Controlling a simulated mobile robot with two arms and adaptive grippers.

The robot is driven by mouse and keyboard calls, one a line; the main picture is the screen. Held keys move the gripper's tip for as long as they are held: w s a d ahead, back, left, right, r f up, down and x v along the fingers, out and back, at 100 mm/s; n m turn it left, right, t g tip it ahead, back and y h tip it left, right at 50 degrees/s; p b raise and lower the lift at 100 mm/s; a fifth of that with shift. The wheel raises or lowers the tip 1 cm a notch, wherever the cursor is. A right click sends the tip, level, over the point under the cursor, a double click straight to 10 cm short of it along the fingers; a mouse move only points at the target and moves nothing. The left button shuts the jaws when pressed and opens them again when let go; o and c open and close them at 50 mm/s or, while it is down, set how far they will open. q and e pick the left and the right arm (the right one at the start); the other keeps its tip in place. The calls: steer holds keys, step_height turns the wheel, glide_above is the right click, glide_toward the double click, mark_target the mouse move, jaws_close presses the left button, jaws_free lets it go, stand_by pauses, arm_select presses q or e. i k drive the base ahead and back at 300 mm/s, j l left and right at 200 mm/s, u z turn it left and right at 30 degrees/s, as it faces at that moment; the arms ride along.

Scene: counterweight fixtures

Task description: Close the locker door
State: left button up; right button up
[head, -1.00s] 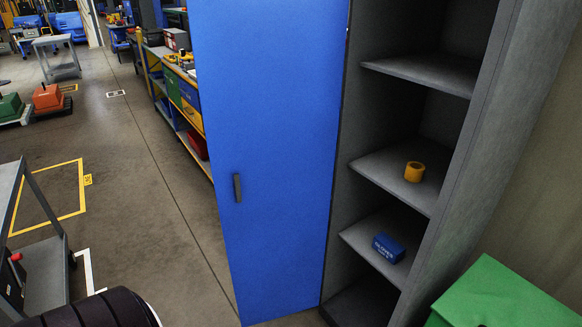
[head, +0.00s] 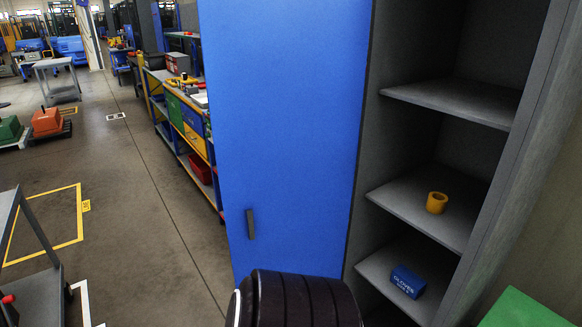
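The blue locker door (head: 285,130) stands open, hinged beside the left edge of the grey locker. Its dark vertical handle (head: 250,224) is low on the door's left side. The locker's inside shows to the right, with a yellow roll (head: 437,202) on one grey shelf (head: 415,200) and a blue box (head: 408,281) on the shelf below. A dark ribbed part of my arm covers the door's bottom. Neither gripper is in view.
A green box top (head: 530,322) is at the bottom right. A grey cart (head: 38,292) stands at the lower left. A workbench (head: 185,130) with drawers is behind the door. The floor between cart and door is clear.

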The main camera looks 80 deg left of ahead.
mark_target(285, 79)
steer(key=k+j, duration=0.2)
steer(key=j, duration=0.3)
steer(key=k+j, duration=0.2)
steer(key=j, duration=0.3)
steer(key=k+j, duration=0.25)
steer(key=j, duration=0.25)
steer(key=k+j, duration=0.2)
steer(key=j, duration=0.3)
steer(key=k+j, duration=0.2)
steer(key=j, duration=0.3)
steer(key=k+j, duration=0.2)
steer(key=j, duration=0.35)
steer(key=k+j, duration=0.25)
steer(key=j, duration=0.25)
steer(key=k+j, duration=0.2)
steer(key=j, duration=0.3)
